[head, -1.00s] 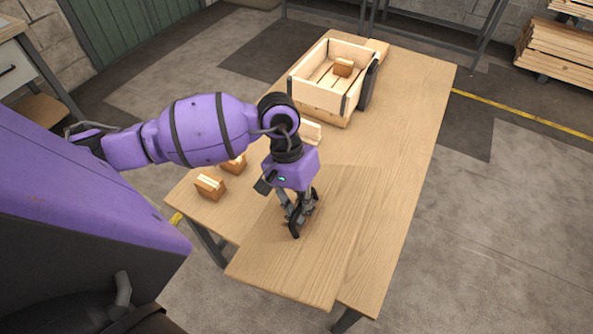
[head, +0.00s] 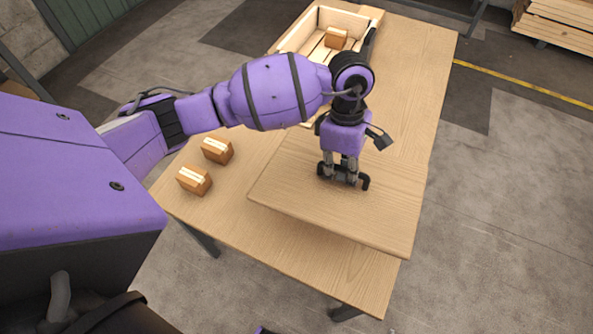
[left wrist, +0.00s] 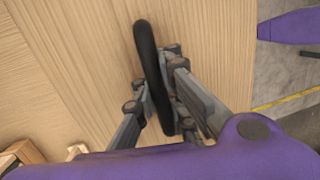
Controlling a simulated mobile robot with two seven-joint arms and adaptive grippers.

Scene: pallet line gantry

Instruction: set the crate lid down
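The crate lid (head: 330,218) is a flat light-wood panel with a black bar handle (left wrist: 148,50). In the head view it is level over the near half of the table, with a dark shadow along its front edge; I cannot tell how large any gap beneath is. My left gripper (head: 343,174) points down at the handle and its fingers are closed around it, as the left wrist view also shows. The open wooden crate (head: 288,38) stands at the far end of the table, partly hidden by my left arm. My right gripper is not in view.
The wooden table (head: 413,75) is bare along its right side. Two small wooden blocks (head: 217,150) (head: 194,180) sit at its left edge, left of the lid. Another block (head: 335,38) is in the crate.

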